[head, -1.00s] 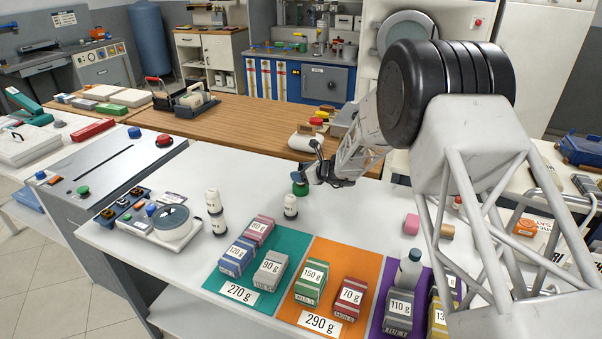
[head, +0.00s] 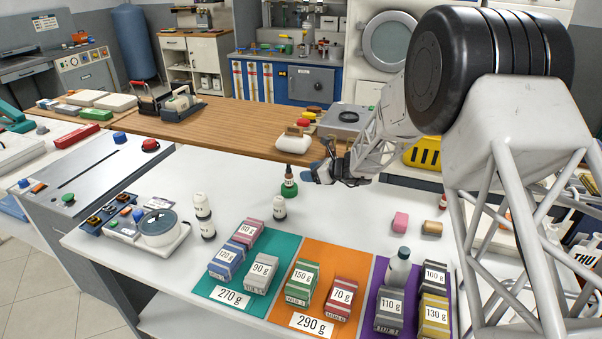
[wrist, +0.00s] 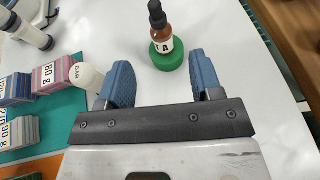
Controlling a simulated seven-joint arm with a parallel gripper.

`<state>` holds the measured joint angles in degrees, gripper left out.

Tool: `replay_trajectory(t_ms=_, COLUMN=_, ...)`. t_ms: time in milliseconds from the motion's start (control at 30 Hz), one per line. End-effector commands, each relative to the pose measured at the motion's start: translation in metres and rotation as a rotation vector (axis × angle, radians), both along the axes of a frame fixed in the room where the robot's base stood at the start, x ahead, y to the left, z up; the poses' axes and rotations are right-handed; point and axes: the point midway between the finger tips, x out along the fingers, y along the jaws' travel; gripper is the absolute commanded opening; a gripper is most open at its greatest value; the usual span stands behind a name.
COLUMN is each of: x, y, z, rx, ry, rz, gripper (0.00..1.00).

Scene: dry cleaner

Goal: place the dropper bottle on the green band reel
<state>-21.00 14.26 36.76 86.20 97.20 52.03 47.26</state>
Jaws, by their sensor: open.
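The dropper bottle (head: 289,180) is amber with a black dropper top and a white label. It stands upright on the green band reel (head: 289,193), on the white counter behind the coloured mats. Both also show in the wrist view, the bottle (wrist: 161,28) on top of the reel (wrist: 167,58). My gripper (head: 322,173) is to the right of the bottle, open and empty. In the wrist view its two blue fingers (wrist: 160,72) are spread, with the bottle and reel ahead of the gap and apart from both fingers.
White-capped bottles (head: 279,207) stand near the reel and by the round scale (head: 163,227). Weight-labelled boxes (head: 302,283) sit on teal, orange and purple mats in front. A pink roll (head: 400,222) lies to the right. The counter around the reel is mostly clear.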

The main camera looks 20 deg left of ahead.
Motion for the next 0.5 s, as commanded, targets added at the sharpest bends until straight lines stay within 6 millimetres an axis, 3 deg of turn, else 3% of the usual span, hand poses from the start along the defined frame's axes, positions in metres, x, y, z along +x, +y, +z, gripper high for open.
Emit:
replay_trajectory(t_ms=200, x=-0.003, y=-0.017, z=0.008, rx=0.001, ry=0.0, rz=0.0, gripper=0.59)
replay_trajectory(t_ms=500, x=-0.004, y=-0.02, z=0.009, rx=0.001, ry=0.0, rz=0.0, gripper=0.59)
